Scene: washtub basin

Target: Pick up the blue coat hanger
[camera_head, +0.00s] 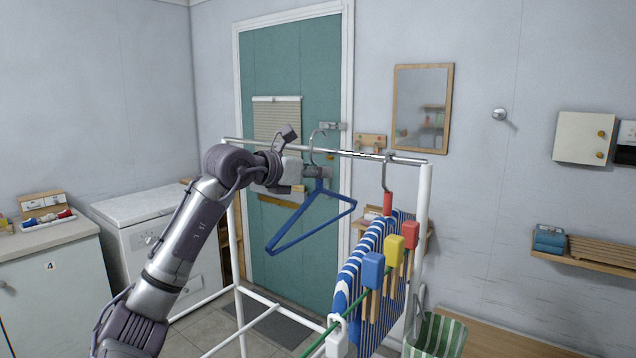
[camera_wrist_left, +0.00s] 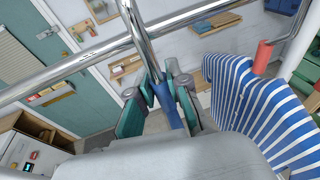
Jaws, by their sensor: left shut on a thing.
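The blue coat hanger (camera_head: 292,235) hangs tilted below the rack's metal rail (camera_head: 352,153) in the head view, its metal hook up at the rail. My left gripper (camera_head: 322,173) is shut on the hanger's neck, just under the hook. In the left wrist view, the gripper (camera_wrist_left: 166,105) has its green-padded fingers on both sides of the blue neck (camera_wrist_left: 168,104). The hook rises past the rail there; whether it still rests on the rail I cannot tell. My right gripper is not in view.
A blue-and-white striped cloth (camera_head: 365,260) hangs to the right on a hanger with a red neck (camera_head: 388,203). Coloured pegs (camera_head: 373,270) sit on a green line in front. A white post (camera_head: 423,220) bounds the rack.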

